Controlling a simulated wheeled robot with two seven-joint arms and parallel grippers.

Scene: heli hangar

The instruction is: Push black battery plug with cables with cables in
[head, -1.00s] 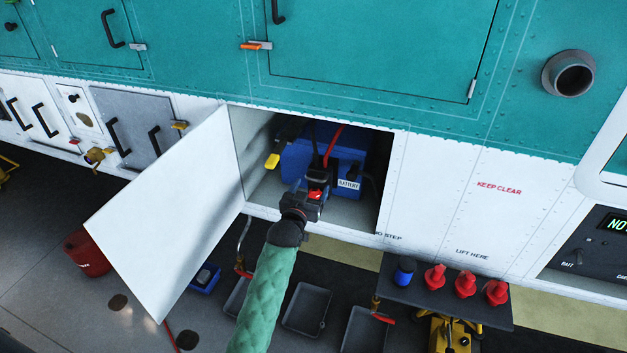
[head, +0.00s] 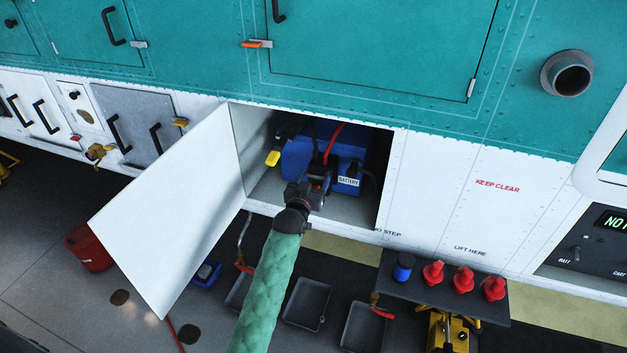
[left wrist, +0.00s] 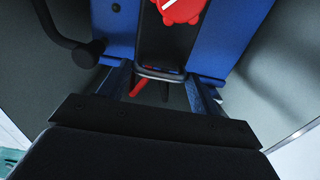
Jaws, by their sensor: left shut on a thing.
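The blue battery (head: 300,158), labelled BATTERY, sits inside the open compartment, with a red cable and a dark cable over its front. My left gripper (head: 312,187) reaches in from below, at the battery's front face, and largely hides the plug in the head view. In the left wrist view, the black plug (left wrist: 160,60) lies between the two fingers of my left gripper (left wrist: 160,88), which is shut on it. A red part (left wrist: 180,10) shows at the top, against the blue battery (left wrist: 215,35). Whether the plug is fully seated is hidden. My right gripper is out of view.
The white compartment door (head: 170,215) hangs open at the left. A yellow-tipped handle (head: 272,159) is beside the battery. Below, a dark stand (head: 430,292) holds a blue cap and red caps, with grey trays (head: 307,303) on the floor.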

